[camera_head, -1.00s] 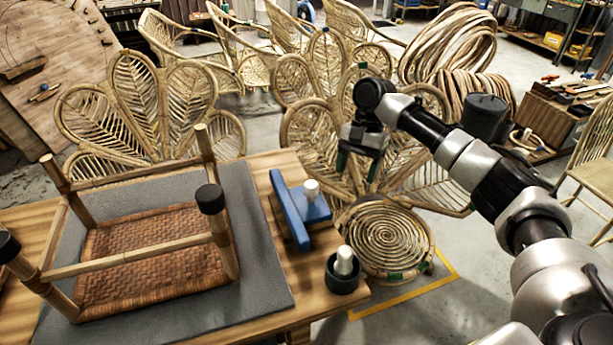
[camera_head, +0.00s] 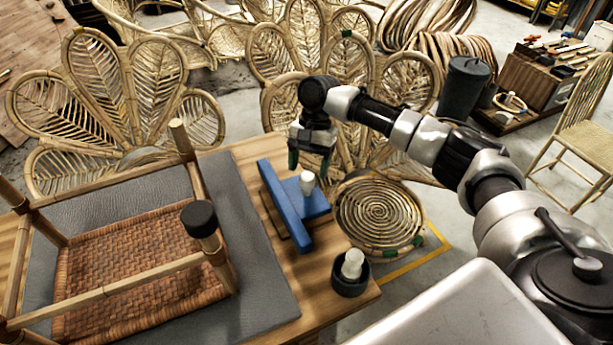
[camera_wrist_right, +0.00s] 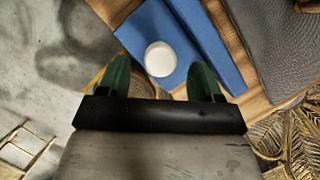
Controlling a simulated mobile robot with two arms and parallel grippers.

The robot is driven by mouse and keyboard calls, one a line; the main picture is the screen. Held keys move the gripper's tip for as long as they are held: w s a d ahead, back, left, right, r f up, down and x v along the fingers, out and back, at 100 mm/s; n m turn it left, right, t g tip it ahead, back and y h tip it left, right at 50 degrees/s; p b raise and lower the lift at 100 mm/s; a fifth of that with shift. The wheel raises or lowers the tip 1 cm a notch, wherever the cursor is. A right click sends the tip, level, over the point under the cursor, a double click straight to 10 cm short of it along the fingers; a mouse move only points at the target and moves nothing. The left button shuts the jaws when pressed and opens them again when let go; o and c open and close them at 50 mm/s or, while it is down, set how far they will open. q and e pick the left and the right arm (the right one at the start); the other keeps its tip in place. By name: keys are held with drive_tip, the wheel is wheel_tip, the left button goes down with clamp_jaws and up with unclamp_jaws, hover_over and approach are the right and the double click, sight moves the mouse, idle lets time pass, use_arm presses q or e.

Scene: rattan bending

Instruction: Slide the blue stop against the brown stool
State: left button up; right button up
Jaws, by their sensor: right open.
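The brown stool (camera_head: 141,268) lies upside down on a grey mat, its woven seat down and its legs up. The blue stop (camera_head: 285,207) stands on the wooden table to the right of the mat, with a bare strip between it and the stool. A white knob (camera_head: 307,182) rises from its base. My right gripper (camera_head: 312,165) is open just behind and above the knob. In the right wrist view the open fingers (camera_wrist_right: 160,80) point toward the white knob (camera_wrist_right: 160,59) and the blue stop (camera_wrist_right: 205,45). My left gripper is not in view.
The grey mat (camera_head: 262,297) lies under the stool. A dark cup with a white peg (camera_head: 350,275) stands at the table's right front corner. Rattan chairs (camera_head: 130,90) stand behind the table. A round coiled rattan seat (camera_head: 380,215) is beyond its right edge.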

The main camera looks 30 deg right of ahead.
sight(307, 175)
drive_tip(key=shift+x, duration=1.25)
drive_tip(key=shift+s+a+f, duration=0.1)
drive_tip(key=shift+f, duration=0.3)
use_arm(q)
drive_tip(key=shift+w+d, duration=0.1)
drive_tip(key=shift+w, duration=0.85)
